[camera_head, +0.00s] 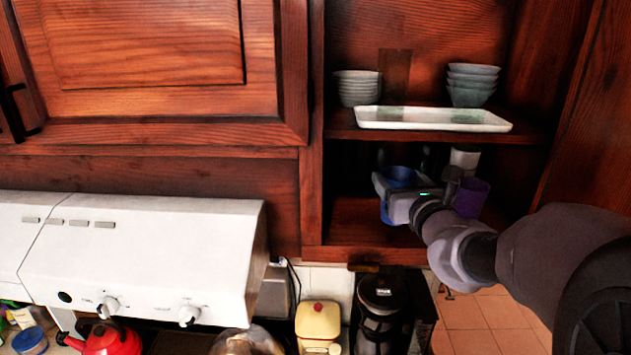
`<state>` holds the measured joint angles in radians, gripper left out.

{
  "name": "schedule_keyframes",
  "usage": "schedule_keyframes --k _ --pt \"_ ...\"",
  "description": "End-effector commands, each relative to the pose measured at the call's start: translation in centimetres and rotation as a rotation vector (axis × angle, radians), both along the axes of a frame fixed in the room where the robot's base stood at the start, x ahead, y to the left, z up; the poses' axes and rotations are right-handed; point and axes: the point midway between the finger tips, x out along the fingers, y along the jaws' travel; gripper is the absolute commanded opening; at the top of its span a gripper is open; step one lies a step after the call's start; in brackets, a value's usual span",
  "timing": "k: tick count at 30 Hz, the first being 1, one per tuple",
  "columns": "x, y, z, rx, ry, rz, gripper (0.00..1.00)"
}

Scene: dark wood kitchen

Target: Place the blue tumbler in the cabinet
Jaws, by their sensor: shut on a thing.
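The blue tumbler (402,173) is inside the lower compartment of the open cabinet (345,236), at its left-middle. My gripper (385,190) is shut on the tumbler and hides much of it; blue shows above and below the gripper. My arm reaches in from the lower right. I cannot tell whether the tumbler touches the compartment floor.
A purple cup (472,197) stands right of my gripper, with a pale container (464,158) behind it. The shelf above holds a tray (430,118) and bowl stacks (357,88). A white range hood (140,250) is at left; a black coffee maker (385,292) stands below.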

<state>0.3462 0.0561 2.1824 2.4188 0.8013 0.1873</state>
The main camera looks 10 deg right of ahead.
Motion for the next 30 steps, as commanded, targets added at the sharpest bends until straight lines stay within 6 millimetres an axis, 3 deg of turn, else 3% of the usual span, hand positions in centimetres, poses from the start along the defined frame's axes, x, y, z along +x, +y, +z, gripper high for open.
schedule_keyframes --k 2,7,19,20,21,23,30 --pt "1.0 -0.5 -0.7 0.001 0.006 0.0 0.2" --pt "0.9 -0.4 -3.6 0.002 0.002 -0.001 0.2" --pt "0.8 -0.4 -4.3 0.0 0.0 0.0 0.2" --pt "0.8 -0.4 -4.2 0.0 0.001 0.0 0.71" --pt "0.8 -0.4 -4.1 0.0 0.001 0.0 0.79" --pt "0.8 -0.4 -4.1 0.0 0.0 0.0 0.89" --pt "0.8 -0.4 -4.1 0.0 0.0 0.0 0.89"
